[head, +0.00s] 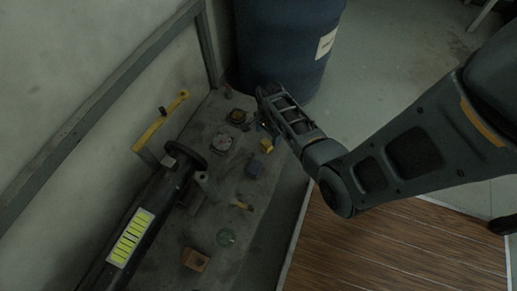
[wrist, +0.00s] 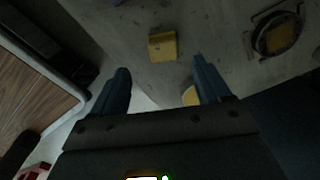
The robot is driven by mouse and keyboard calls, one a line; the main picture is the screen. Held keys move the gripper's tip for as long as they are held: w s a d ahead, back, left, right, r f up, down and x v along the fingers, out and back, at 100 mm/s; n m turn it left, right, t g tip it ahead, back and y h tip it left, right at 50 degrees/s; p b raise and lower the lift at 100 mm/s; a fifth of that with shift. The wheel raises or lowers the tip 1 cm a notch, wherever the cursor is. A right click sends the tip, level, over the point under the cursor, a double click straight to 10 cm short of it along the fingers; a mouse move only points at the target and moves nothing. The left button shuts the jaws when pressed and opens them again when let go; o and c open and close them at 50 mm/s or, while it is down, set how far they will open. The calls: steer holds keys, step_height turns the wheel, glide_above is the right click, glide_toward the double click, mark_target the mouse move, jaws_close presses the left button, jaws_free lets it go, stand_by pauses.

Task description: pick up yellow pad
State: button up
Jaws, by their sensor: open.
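A small yellow block (head: 266,146) lies on the grey bench near its right edge in the head view. It appears to be the yellow block (wrist: 162,46) ahead of my fingertips in the wrist view; which yellow thing is the pad is not certain. My gripper (wrist: 160,64) is open and empty, its two blue fingers spread, with the block beyond the gap and apart from them. In the head view my gripper (head: 264,124) is over the bench's far right edge, partly hidden by my arm. Another yellow thing (wrist: 189,97) shows partly behind the right finger.
A dark ring with a yellow centre (wrist: 278,37) lies on the bench (head: 222,180). A blue block (head: 254,168), an orange block (head: 196,260) and a black pipe (head: 140,222) are nearer. A blue barrel (head: 285,45) stands behind. A yellow lever (head: 160,122) is by the wall.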

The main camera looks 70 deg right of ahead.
mark_target(266, 142)
step_height(266, 142, down, 3)
steer(key=shift+r+b, duration=0.15)
steer(key=shift+b, duration=0.55)
steer(key=f+b, duration=0.3)
steer(key=f, duration=0.2)
steer(key=shift+w+d+f+b, duration=0.1)
steer(key=shift+w+d+b, duration=0.1)
steer(key=shift+b, duration=0.15)
steer(key=c, duration=1.2)
steer(key=shift+o, duration=0.2)
steer(key=shift+r, duration=0.2)
